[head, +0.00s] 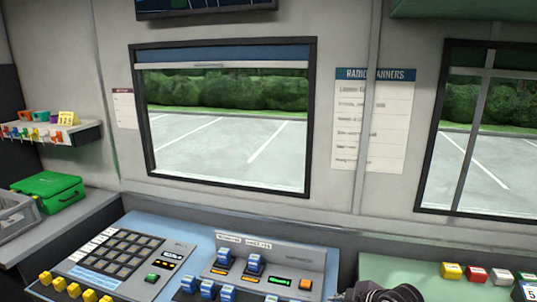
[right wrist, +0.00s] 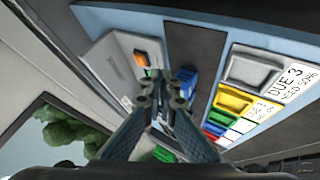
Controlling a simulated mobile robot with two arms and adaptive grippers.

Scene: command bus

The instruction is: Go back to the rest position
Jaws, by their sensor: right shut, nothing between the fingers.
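My right gripper (right wrist: 165,88) shows in the right wrist view with its two fingers together and nothing between them. It hangs over the console, near an orange button and blue switches. In the head view a dark part of my right arm (head: 390,292) shows at the bottom edge, right of the console. The fingers cannot be made out there. My left gripper is in neither view.
The blue console (head: 200,240) with keypad, yellow knobs and blue switches fills the bottom centre. A green case (head: 48,192) and a grey crate (head: 17,215) stand on the left counter. Coloured blocks (head: 476,274) sit at the lower right. A window (head: 225,120) is behind.

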